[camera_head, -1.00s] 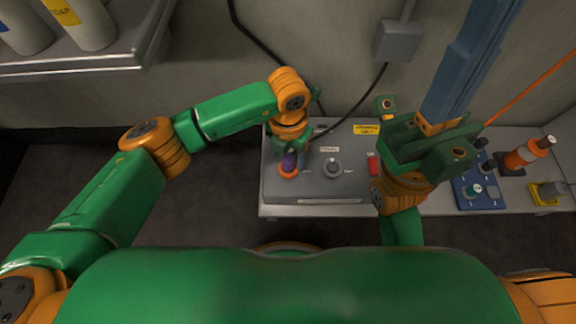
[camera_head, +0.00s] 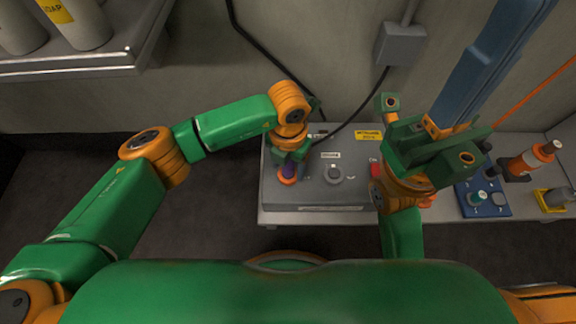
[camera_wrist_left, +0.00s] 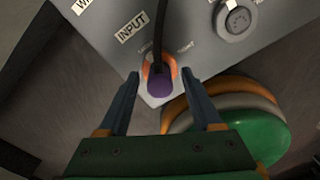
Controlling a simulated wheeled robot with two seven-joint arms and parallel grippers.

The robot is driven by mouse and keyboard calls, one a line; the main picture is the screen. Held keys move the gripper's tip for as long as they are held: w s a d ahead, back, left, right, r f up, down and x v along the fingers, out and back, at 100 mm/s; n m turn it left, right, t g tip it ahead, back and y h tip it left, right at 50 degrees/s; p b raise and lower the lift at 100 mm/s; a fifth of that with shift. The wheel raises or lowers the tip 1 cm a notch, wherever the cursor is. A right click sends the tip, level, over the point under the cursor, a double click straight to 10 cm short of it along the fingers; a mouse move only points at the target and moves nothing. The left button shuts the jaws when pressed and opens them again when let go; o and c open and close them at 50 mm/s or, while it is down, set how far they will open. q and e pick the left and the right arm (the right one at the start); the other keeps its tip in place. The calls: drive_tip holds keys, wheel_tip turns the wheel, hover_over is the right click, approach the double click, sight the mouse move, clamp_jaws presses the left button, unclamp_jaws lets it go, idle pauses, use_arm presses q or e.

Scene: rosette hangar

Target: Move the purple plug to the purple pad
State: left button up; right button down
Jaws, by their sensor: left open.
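The purple plug (camera_head: 289,168) is at the orange ring (camera_head: 287,181) near the left end of the grey panel box (camera_head: 315,196). In the left wrist view, the purple plug (camera_wrist_left: 160,86) sits inside the orange ring (camera_wrist_left: 147,68), beside the INPUT label, with a dark cable running from it. My left gripper (camera_wrist_left: 160,76) is open, one finger on each side of the plug, with gaps visible. In the head view, my left gripper (camera_head: 289,160) is over the plug and partly hides it. My right gripper (camera_head: 432,148) is raised over the right of the box; its jaw opening is unclear. I cannot make out a purple pad.
A grey dial (camera_head: 333,172) and a red part (camera_head: 375,168) are on the box. A blue board (camera_head: 484,198) with knobs and an orange-white bottle (camera_head: 530,160) stand to the right. A shelf (camera_head: 90,62) with canisters is at upper left.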

sight(288, 165)
idle(0.4)
use_arm(q)
clamp_jaws()
drive_tip(key=shift+r, duration=0.1)
idle(1.4)
drive_tip(key=shift+r+p, duration=2.6)
drive_tip(key=shift+r, duration=0.3)
